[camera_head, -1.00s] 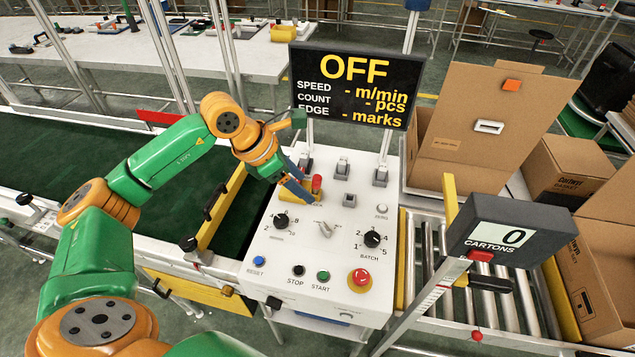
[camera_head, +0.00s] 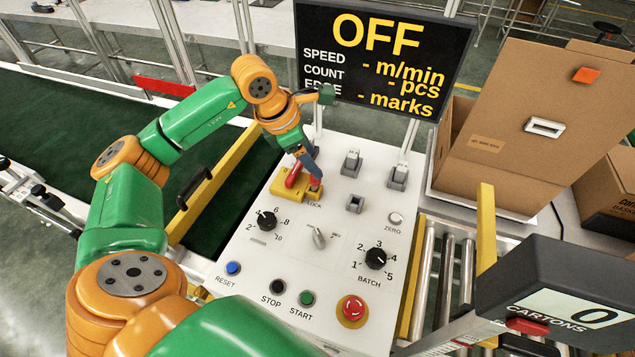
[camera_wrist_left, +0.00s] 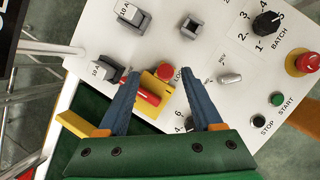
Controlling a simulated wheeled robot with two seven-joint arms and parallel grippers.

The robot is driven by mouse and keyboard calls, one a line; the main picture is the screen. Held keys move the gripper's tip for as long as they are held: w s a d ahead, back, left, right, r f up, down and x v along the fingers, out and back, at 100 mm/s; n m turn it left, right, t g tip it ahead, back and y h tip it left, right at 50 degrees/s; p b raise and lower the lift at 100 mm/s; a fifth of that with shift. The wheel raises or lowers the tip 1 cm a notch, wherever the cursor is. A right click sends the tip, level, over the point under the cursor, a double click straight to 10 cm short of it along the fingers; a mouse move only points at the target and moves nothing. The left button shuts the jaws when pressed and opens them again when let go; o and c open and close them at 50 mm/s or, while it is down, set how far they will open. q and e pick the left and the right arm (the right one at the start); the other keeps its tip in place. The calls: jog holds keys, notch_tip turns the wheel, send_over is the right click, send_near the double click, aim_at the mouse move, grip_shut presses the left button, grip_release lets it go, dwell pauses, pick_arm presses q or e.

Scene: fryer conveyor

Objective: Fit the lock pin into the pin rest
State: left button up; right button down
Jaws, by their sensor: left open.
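A yellow lock block (camera_head: 286,190) stands on the white control panel by the "LOCK" label. A red cylinder (camera_head: 293,176), seemingly the lock pin, lies tilted over it; it also shows in the left wrist view (camera_wrist_left: 148,97) beside the left-hand finger. A short red knob (camera_head: 315,183) stands next to it on a yellow base; in the wrist view the knob (camera_wrist_left: 166,71) sits between the spread fingertips. I cannot tell for sure which yellow part is the pin rest. My left gripper (camera_head: 307,170) is open, its blue fingers low over these parts. My right gripper is not in view.
Dials, a toggle (camera_head: 319,237), buttons and a red emergency stop (camera_head: 352,309) fill the panel's front. The OFF display (camera_head: 380,62) stands behind; the green conveyor (camera_head: 60,130) is left, the carton counter (camera_head: 560,290) right.

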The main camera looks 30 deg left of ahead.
aim_at(321, 188)
pick_arm(q)
jog(key=shift+f, duration=0.75)
jog(key=shift+w+d+f, duration=0.1)
jog(key=shift+w+f, duration=0.05)
jog(key=shift+f, duration=0.05)
jog(key=x, duration=0.2)
jog(key=p+x, duration=0.2)
jog(key=x, duration=0.1)
jog(key=shift+s+d+f, duration=0.15)
jog(key=shift+s+f, duration=0.1)
jog(key=shift+f, duration=0.15)
jog(key=shift+w+f, duration=0.2)
jog(key=shift+f, duration=0.25)
grip_shut()
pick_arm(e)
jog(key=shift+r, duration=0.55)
